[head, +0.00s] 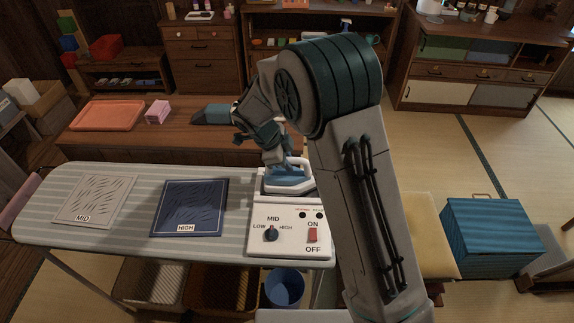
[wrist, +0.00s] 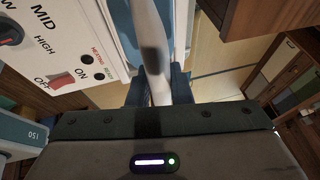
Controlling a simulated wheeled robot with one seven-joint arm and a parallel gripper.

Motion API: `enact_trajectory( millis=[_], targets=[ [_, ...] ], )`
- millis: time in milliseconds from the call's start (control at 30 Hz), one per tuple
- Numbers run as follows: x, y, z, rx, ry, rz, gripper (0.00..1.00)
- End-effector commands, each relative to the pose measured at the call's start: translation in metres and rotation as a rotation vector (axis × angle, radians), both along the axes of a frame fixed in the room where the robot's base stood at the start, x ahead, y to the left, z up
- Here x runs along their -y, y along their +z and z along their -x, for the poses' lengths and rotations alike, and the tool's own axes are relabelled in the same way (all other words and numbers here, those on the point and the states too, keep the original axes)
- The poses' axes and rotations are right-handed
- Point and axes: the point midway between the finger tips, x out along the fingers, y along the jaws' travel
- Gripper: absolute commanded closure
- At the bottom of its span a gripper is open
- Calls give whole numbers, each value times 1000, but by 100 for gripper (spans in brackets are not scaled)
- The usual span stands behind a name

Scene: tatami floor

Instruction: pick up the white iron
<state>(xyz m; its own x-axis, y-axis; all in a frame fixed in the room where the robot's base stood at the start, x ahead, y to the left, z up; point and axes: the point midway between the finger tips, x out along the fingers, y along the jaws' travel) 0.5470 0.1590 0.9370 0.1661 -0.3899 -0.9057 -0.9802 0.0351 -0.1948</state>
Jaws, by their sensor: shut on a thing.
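The white iron (head: 289,179), with a blue middle part, is at the back of the white control panel (head: 287,243), at the right end of the ironing board. I cannot tell whether it rests there or is slightly raised. My gripper (head: 280,160) reaches down over it from behind and is shut on its handle. In the wrist view the pale handle (wrist: 153,45) runs between the two dark blue fingers of my gripper (wrist: 158,88). My arm hides the area just right of the iron.
The striped ironing board (head: 135,219) carries a MID cloth (head: 95,201) and a dark blue HIGH cloth (head: 189,208) to the left. A blue chest (head: 491,237) stands right.

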Motion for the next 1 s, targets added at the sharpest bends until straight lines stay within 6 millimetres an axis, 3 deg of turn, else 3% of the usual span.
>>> enact_trajectory(
  millis=[300,1000],
  targets=[
    [-1,38,-1,9,-1,-5,100],
    [80,98,64,4,0,-2,100]
  ],
)
